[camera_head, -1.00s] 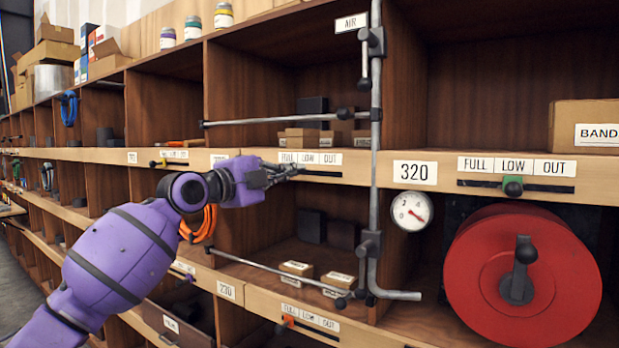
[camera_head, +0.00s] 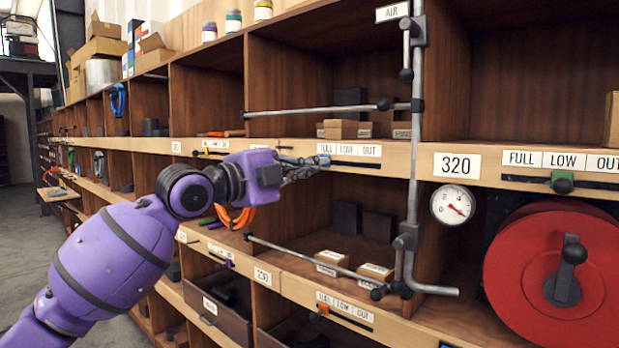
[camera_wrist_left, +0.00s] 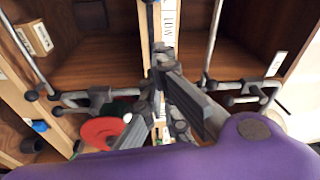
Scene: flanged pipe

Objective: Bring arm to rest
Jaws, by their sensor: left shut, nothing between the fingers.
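My left arm is purple and reaches in from the left in the head view. Its gripper (camera_head: 308,168) is in front of the shelf edge, by the FULL/LOW/OUT label strip (camera_head: 349,149). The fingers are together with nothing between them. In the left wrist view the gripper (camera_wrist_left: 160,72) also shows shut and empty, over the shelf edge. I cannot tell whether the fingertips touch the strip. My right gripper is not in view.
A grey pipe (camera_head: 415,150) with side rods stands upright right of the gripper. A gauge (camera_head: 453,205) and a red reel (camera_head: 540,262) are further right. Small boxes (camera_head: 331,262) sit in the lower compartment. Open floor (camera_head: 32,240) shows at the far left.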

